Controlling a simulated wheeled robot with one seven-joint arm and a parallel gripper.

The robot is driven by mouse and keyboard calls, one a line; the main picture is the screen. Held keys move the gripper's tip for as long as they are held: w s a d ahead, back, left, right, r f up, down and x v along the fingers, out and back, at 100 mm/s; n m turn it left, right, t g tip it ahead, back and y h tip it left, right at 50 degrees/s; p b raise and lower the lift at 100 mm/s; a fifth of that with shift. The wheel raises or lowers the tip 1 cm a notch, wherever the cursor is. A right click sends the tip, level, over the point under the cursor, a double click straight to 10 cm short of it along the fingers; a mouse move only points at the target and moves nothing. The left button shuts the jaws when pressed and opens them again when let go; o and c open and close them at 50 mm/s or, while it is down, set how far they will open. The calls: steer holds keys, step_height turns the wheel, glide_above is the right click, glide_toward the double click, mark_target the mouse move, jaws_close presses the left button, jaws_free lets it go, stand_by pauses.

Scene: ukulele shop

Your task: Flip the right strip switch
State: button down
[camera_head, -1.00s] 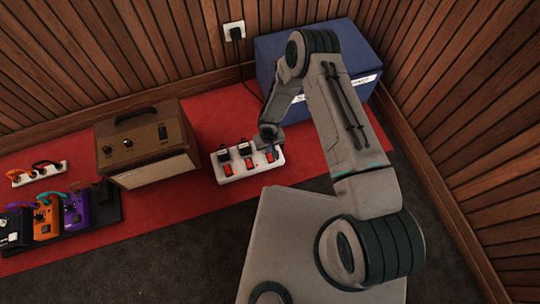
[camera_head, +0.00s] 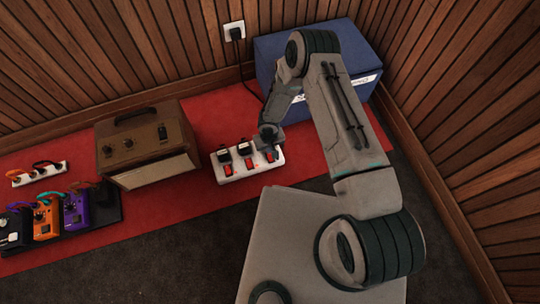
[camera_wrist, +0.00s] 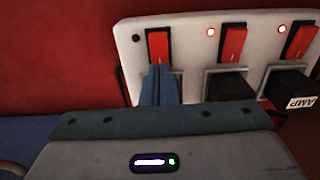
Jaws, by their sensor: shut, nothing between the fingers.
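The white power strip (camera_head: 232,176) lies on the red mat in the head view, with three red rocker switches. Its right switch (camera_head: 271,157) is partly hidden by my gripper (camera_head: 268,146). In the wrist view the strip (camera_wrist: 190,25) appears turned around, so this switch (camera_wrist: 158,45) is the leftmost one. My gripper (camera_wrist: 158,72) is shut and empty, its tips over the lower part of that switch; I cannot tell whether they touch it. The small light beside this switch (camera_wrist: 136,38) is dark. The lights beside the other two switches glow.
Black plugs (camera_wrist: 225,82) sit in the strip close to my fingers; one is labelled AMP (camera_wrist: 291,90). A brown amplifier (camera_head: 130,145) stands left of the strip. A blue case (camera_head: 290,100) stands behind it. A pedalboard (camera_head: 100,218) lies far left.

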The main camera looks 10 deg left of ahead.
steer(key=shift+f+b, duration=0.9)
steer(key=shift+f, duration=0.05)
stand_by(0.4)
steer(key=shift+r, duration=0.1)
steer(key=shift+r+p, duration=2.05)
steer(key=shift+r, duration=1.45)
